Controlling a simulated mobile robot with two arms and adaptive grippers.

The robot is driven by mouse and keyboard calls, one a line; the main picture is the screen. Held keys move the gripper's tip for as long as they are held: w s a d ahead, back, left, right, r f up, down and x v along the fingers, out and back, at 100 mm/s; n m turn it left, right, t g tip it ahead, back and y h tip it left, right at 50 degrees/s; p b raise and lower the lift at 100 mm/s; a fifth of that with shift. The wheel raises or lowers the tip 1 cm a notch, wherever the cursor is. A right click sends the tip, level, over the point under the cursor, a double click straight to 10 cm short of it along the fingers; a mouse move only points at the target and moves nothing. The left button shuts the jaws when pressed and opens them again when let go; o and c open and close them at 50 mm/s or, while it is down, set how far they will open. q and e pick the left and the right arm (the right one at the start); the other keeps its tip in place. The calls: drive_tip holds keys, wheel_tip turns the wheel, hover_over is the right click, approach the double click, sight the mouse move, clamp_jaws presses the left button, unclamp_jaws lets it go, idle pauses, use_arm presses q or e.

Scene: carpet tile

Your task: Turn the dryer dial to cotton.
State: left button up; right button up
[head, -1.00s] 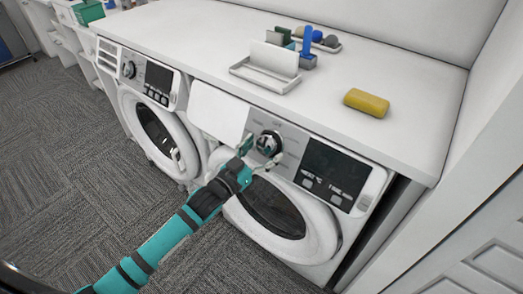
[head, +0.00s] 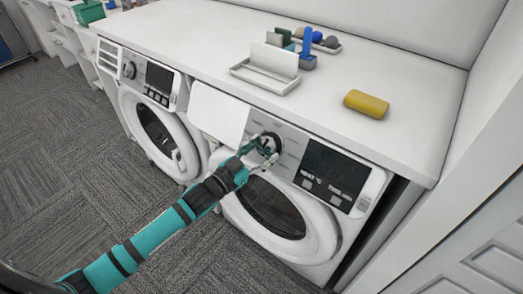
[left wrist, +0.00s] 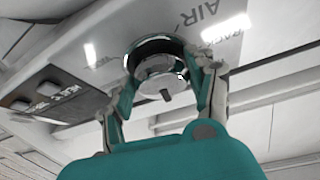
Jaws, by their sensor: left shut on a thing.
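The dryer (head: 300,190) is the right-hand front-loading machine under the white counter. Its round metallic dial (left wrist: 157,68) sits on the grey control panel (head: 291,142), left of a dark display. My left gripper (head: 268,147) is shut on the dial, with one finger on each side of it. The left wrist view shows the gripper (left wrist: 163,72) around the dial from close up. A dark mark shows on the dial's face. The word "AIR" is readable beside the dial; I cannot make out a "cotton" label. My right gripper is not in view.
A second machine (head: 152,125) stands to the left. On the counter (head: 205,45) are a yellow sponge or block (head: 367,104), a white tray (head: 262,79) with an upright card, and small blue and green items. Carpet in front is clear.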

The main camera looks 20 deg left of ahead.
use_arm(q)
drive_tip(key=m, duration=0.1)
drive_tip(key=m+g+h+p, duration=0.1)
drive_tip(key=m, duration=0.1)
drive_tip(key=m+h, duration=0.1)
drive_tip(key=m, duration=0.1)
drive_tip(key=shift+w+a+r+g, duration=0.2)
drive_tip(key=shift+a+g, duration=0.1)
drive_tip(key=shift+g, duration=0.1)
drive_tip(key=shift+m+g+h+p, duration=0.5)
drive_tip(key=shift+m+g+p, duration=0.35)
drive_tip(key=shift+m, duration=1.05)
drive_tip(key=o, duration=1.2)
drive_tip(key=shift+c, duration=0.2)
